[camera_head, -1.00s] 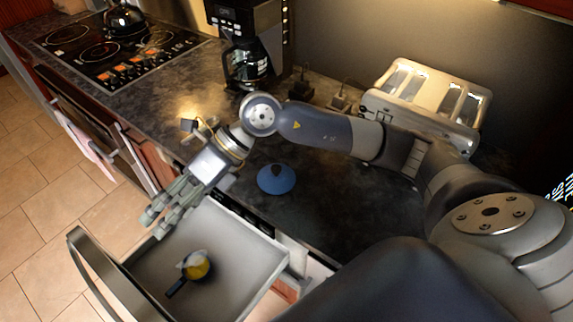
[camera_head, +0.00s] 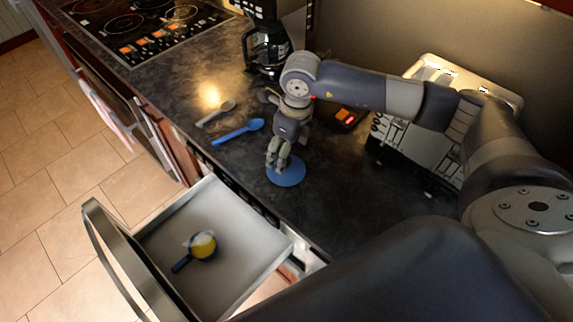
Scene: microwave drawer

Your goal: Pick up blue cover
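The blue cover (camera_head: 289,178) is a round disc lying flat on the dark countertop, just behind the open drawer. Its middle knob is hidden by my fingers. My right gripper (camera_head: 278,163) comes in from the right and points down, with its fingertips right at the top of the cover. I cannot tell whether the fingers are closed on the knob. The cover looks to be resting on the counter. My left gripper is not in view.
An open drawer (camera_head: 247,243) below the counter holds a blue-handled container with yellow content (camera_head: 202,245). A blue spoon (camera_head: 238,131) and a grey spoon (camera_head: 215,114) lie left of my gripper. A coffee maker (camera_head: 266,45) and a toaster (camera_head: 430,145) stand behind.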

